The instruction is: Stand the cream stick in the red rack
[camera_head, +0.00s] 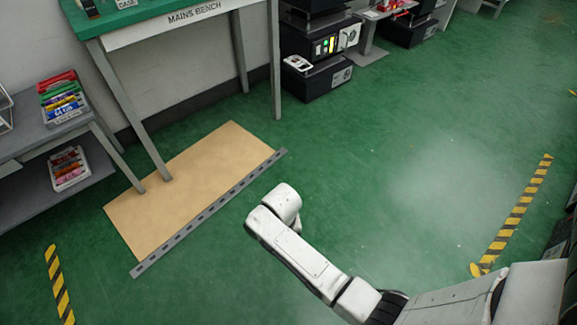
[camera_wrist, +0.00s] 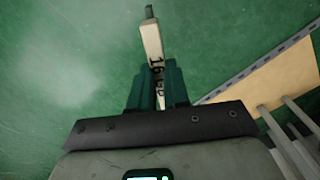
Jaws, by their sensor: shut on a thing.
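The cream stick (camera_wrist: 151,40) shows in the wrist view, with dark lettering that seems to start with 16 and a dark tip at its far end. My gripper (camera_wrist: 158,70) is shut on it with two dark green fingers. The stick extends out beyond the fingertips, and part of it is hidden between them. In the head view my arm reaches over the green floor, but the gripper and the stick are hidden there. A small red thing (camera_head: 386,7) sits on a stand at the top edge of the head view; I cannot tell whether it is the red rack.
A bench (camera_head: 160,12) marked MAINS BENCH stands at the upper left, above a tan mat (camera_head: 190,190) with a slotted grey strip (camera_head: 210,212) along its edge. A grey shelf (camera_head: 30,135) holds bins at the left. Dark machines (camera_head: 318,75) stand behind.

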